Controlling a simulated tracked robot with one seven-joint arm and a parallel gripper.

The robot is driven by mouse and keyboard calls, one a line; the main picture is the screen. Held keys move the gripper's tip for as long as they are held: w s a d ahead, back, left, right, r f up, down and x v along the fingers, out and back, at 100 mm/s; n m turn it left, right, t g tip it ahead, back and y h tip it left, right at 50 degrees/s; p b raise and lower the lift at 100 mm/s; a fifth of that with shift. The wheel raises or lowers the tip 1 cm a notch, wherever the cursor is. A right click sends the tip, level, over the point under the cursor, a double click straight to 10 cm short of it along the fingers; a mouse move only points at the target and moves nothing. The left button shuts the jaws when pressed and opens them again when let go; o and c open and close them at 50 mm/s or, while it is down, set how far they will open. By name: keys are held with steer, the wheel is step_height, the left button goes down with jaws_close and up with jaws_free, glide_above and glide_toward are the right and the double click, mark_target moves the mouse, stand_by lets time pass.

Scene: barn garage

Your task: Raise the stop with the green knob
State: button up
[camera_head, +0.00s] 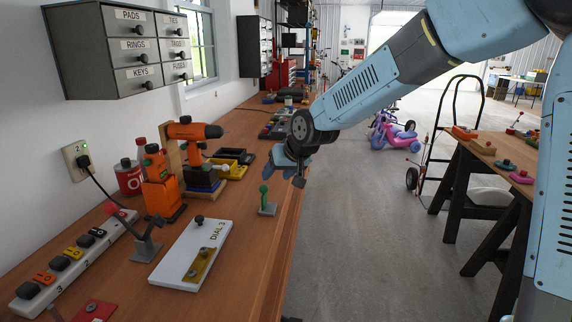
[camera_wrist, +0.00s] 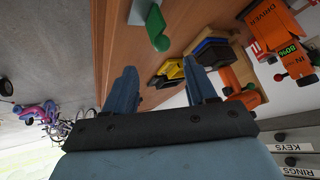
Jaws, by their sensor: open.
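The stop with the green knob (camera_head: 264,189) stands on the bench near its right edge, on a small grey base (camera_head: 267,209). Its green arm rises from the base; I cannot tell its exact angle. In the wrist view the green knob (camera_wrist: 160,43) is just beyond the fingertips, between their lines. My gripper (camera_head: 287,170) is above and slightly right of the knob, apart from it. In the wrist view my gripper (camera_wrist: 159,68) has its two fingers spread with nothing between them.
A grey stop with a red knob (camera_head: 110,208) leans left beside a power strip (camera_head: 70,262). A white DIAL 3 board (camera_head: 192,255), orange drill (camera_head: 190,130) and yellow tray (camera_head: 236,170) share the bench.

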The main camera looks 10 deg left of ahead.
steer(key=shift+v, duration=2.4)
steer(key=shift+d, duration=0.1)
steer(key=s+d+r+m+h, duration=0.1)
steer(key=s+d+r+h, duration=0.3)
steer(key=d, duration=0.6)
steer(key=s+d+m+h, duration=0.15)
steer(key=s+d, duration=0.35)
steer(key=d, duration=0.6)
steer(key=s+d+r+m, duration=0.1)
steer(key=s+d+m, duration=0.2)
steer(key=s+d, duration=1.1)
steer(key=shift+s+d+r, duration=0.25)
steer(key=shift+s+r, duration=0.05)
steer(key=shift+s, duration=0.6)
steer(key=shift+m, duration=0.25)
steer(key=shift+c, duration=0.5)
